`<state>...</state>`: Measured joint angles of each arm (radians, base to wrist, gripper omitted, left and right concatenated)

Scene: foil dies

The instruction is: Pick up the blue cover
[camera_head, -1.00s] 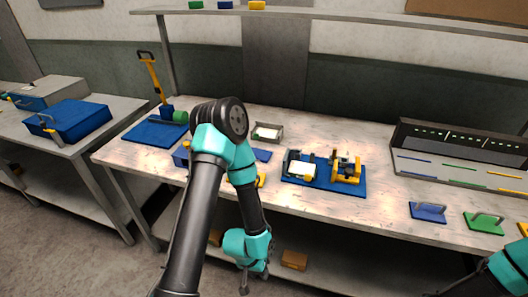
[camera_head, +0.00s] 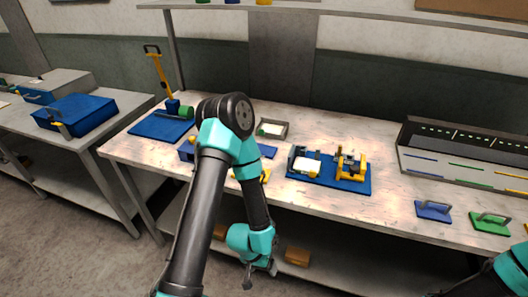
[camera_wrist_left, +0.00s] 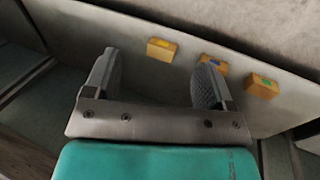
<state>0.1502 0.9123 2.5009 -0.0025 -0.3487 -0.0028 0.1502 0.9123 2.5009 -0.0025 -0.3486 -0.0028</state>
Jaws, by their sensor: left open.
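A flat blue cover with a handle on top (camera_head: 433,210) lies near the front edge of the bench, right of centre in the head view. My left gripper (camera_head: 261,279) hangs low in front of the bench, below the tabletop and far to the left of the blue cover. In the left wrist view the two fingers of my left gripper (camera_wrist_left: 152,82) stand wide apart with nothing between them. The blue cover is not seen in that view. Part of my right arm shows at the lower right of the head view; its gripper is not seen.
A green handled cover (camera_head: 489,222) lies right of the blue one. A blue board with yellow fixtures (camera_head: 350,186) sits mid-bench. A slotted rack (camera_head: 462,172) stands behind the covers. Wooden blocks (camera_wrist_left: 161,49) with coloured marks lie on the lower shelf (camera_wrist_left: 220,55).

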